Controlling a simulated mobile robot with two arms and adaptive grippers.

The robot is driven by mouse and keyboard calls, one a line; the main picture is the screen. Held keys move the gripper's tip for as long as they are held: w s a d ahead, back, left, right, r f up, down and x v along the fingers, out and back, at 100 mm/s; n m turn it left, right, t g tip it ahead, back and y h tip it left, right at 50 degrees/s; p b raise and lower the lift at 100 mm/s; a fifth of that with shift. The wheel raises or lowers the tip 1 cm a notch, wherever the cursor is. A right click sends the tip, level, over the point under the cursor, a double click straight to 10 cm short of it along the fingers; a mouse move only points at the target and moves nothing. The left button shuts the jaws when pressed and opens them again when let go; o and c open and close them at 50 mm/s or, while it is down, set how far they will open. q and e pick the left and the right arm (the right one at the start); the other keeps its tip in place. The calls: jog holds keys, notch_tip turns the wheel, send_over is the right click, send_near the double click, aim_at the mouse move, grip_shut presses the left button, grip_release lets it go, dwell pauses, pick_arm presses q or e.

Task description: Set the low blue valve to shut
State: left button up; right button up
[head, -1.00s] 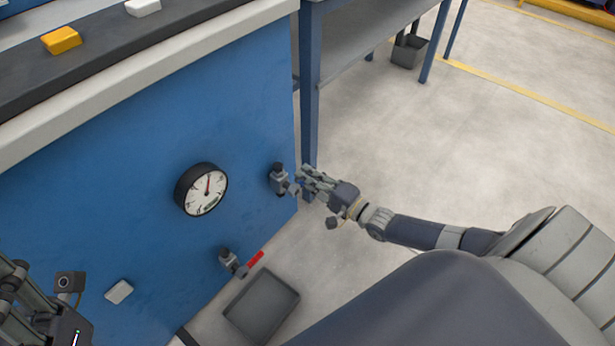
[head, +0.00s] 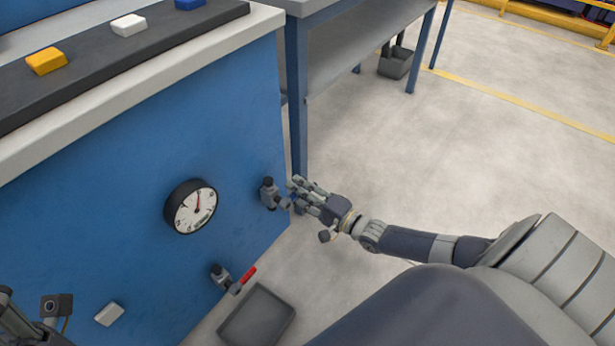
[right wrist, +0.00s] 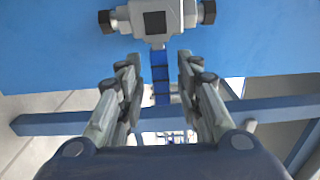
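The blue-handled valve has a grey body (head: 269,194) on the blue panel, right of the round gauge. In the right wrist view its body (right wrist: 158,18) is at the top, and its blue handle (right wrist: 161,75) extends from it between my fingers. My right gripper (head: 296,193) is at this handle; the wrist view shows the gripper (right wrist: 157,72) open, a finger on each side, with gaps to the handle. In the head view the fingers mostly hide the handle. My left gripper (head: 18,318) is cut off at the lower left corner.
A second valve (head: 221,277) with a red handle (head: 247,274) sits lower on the panel, above a grey floor tray (head: 257,316). The gauge (head: 191,206) is to its upper left. A blue table leg (head: 298,110) stands just behind my right gripper. Open floor lies to the right.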

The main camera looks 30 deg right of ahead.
jog(key=v, duration=1.2)
dwell(0.3)
